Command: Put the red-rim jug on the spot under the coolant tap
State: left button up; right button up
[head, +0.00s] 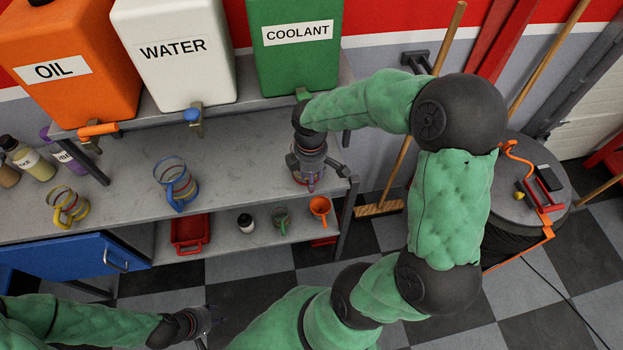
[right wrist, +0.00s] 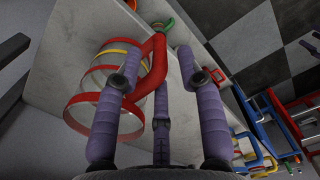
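The red-rim jug (right wrist: 92,112) is clear with red rings, a yellow band and a red handle (right wrist: 152,72). In the head view it stands on the grey bench under the green coolant tank (head: 296,45), mostly hidden by my right gripper (head: 308,170). The coolant tap (head: 303,94) is partly covered by my right arm. In the right wrist view, my right gripper's purple fingers (right wrist: 160,85) are spread around the handle, with gaps showing. My left gripper (head: 207,322) is empty and looks open, low over the floor, away from the bench.
A blue-rim jug (head: 176,186) and a yellow-rim jug (head: 66,208) stand on the bench to the left. Water (head: 172,50) and oil (head: 68,65) tanks stand above. A lower shelf holds an orange cup (head: 320,208) and a red tray (head: 190,233). A broom (head: 378,209) leans to the right.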

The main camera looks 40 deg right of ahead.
notch_tip(320, 180, up, 9)
jog(key=shift+f+p, duration=0.1)
jog(key=shift+p, duration=0.8)
jog(key=a+f+m+y, duration=0.2)
jog(key=a+f+m, duration=0.2)
jog(key=a+f, duration=0.7)
jog(key=a+f+m+y, duration=0.25)
jog(key=a+f, duration=0.55)
jog(key=f, duration=0.5)
jog(key=s+a+f+m, duration=0.5)
jog(key=f, duration=0.2)
jog(key=shift+s+t, duration=0.3)
jog(key=shift+f+h, duration=0.1)
jog(key=shift+h, duration=0.15)
